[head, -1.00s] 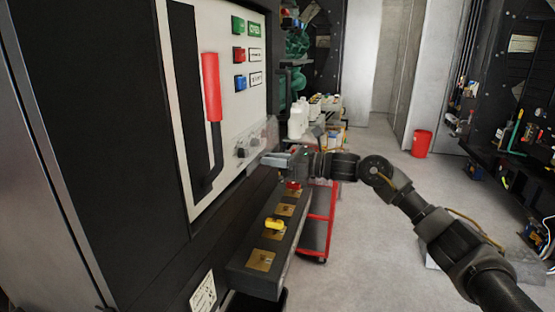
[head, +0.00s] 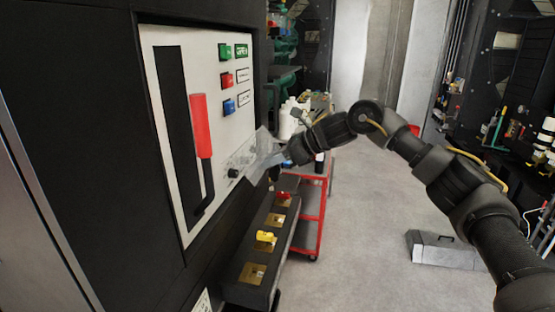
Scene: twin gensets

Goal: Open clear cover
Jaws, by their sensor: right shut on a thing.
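The clear cover (head: 262,144) is a see-through flap low on the right of the white panel (head: 215,110). Its right part stands out from the panel at a tilt. A small dark knob (head: 233,173) shows at its left end. My right gripper (head: 270,165) is shut on the clear cover at its lower right edge. The fingertips are small and partly blend with the cover. My left gripper is out of view.
A red-handled lever (head: 201,125) is left of the cover, with green, red and blue buttons (head: 227,79) above. Below is a dark ledge (head: 240,291) with a yellow knob (head: 265,237).

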